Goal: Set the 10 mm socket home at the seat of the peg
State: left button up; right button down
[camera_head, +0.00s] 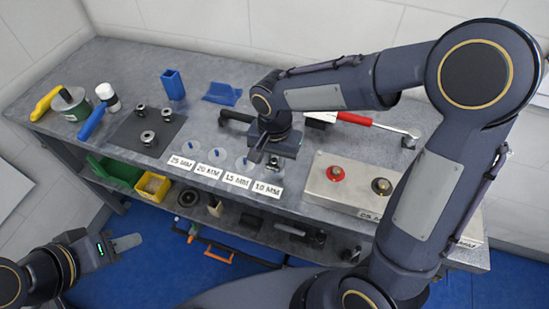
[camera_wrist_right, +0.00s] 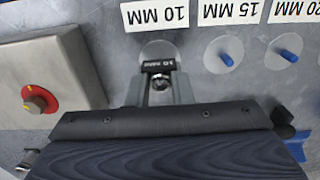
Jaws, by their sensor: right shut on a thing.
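The 10 mm socket (camera_wrist_right: 160,82) is a small dark cylinder with a bright ring and printed marking, between the fingers of my right gripper (camera_wrist_right: 159,92). The gripper is shut on it. The socket is over or at the edge of the pale round seat (camera_wrist_right: 158,50) by the 10 MM label (camera_wrist_right: 155,13). Its peg is not visible, and I cannot tell whether the socket is around it or above it. In the head view my right gripper (camera_head: 272,160) is low over the bench by the 10 MM label (camera_head: 268,189). My left gripper (camera_head: 112,246) is empty, off the bench's front.
Blue pegs on round seats (camera_wrist_right: 223,57) stand beside the 10 mm place. A dark mat (camera_head: 125,133) with 3 sockets lies left. A red-handled wrench (camera_head: 365,121) is behind.

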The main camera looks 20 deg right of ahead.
jog(key=shift+f+b, duration=0.6)
jog(key=shift+f, duration=0.25)
jog(key=c, duration=1.2)
grip_release()
jog(key=shift+r, duration=0.1)
notch_tip(320, 180, up, 8)
jog(key=shift+f, duration=0.25)
jog(key=shift+r, duration=0.1)
jog(key=shift+p, duration=0.3)
